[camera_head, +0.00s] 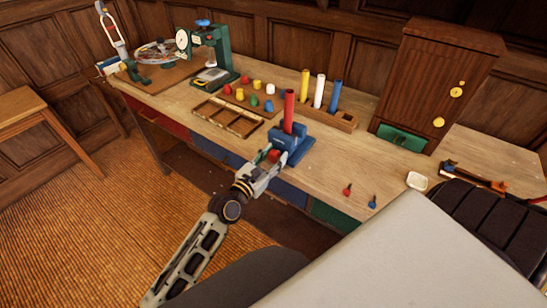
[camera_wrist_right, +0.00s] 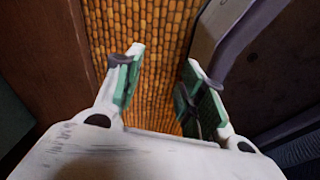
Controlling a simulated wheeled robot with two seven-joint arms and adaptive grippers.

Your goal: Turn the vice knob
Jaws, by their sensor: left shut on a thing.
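The blue vice (camera_head: 294,143) stands at the front edge of the workbench, near the middle. A red cylinder (camera_head: 289,108) stands upright in it. The vice knob (camera_head: 271,155) shows as a small red patch at the front of the vice, mostly hidden by my left gripper. My left gripper (camera_head: 270,161) reaches up from below and is shut on the knob. My right gripper (camera_wrist_right: 158,85) shows only in the right wrist view. It is open and empty, above the woven floor (camera_wrist_right: 152,30).
An empty sectioned wooden tray (camera_head: 228,117) lies left of the vice. A rack (camera_head: 346,122) with yellow, white and blue cylinders stands behind it. A wooden cabinet (camera_head: 435,85) is at right. Small red and blue pieces lie on the bench (camera_head: 330,170) at front right.

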